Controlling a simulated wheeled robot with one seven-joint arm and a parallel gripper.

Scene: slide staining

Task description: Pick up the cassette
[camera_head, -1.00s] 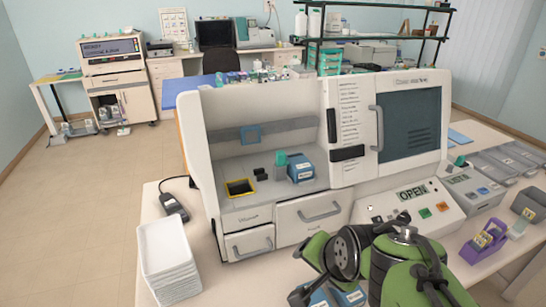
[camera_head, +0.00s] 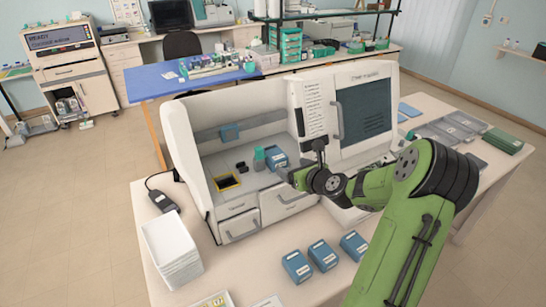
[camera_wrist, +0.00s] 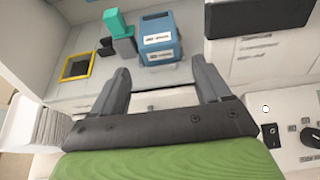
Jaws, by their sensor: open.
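A blue cassette-like box with white labels (camera_head: 277,158) stands in the open bay of the white staining machine (camera_head: 240,130). In the wrist view the blue box (camera_wrist: 157,40) lies ahead of my gripper (camera_wrist: 163,82), roughly between the lines of its two fingers. My gripper is open and empty, with its fingers apart from the box. In the head view my gripper (camera_head: 294,178) is at the front of the bay, partly hidden by my wrist. Three similar blue boxes (camera_head: 323,255) stand on the table in front of the machine.
A stack of white trays (camera_head: 172,250) and a black handheld device (camera_head: 162,200) lie left of the machine. Grey trays (camera_head: 445,130) lie at right.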

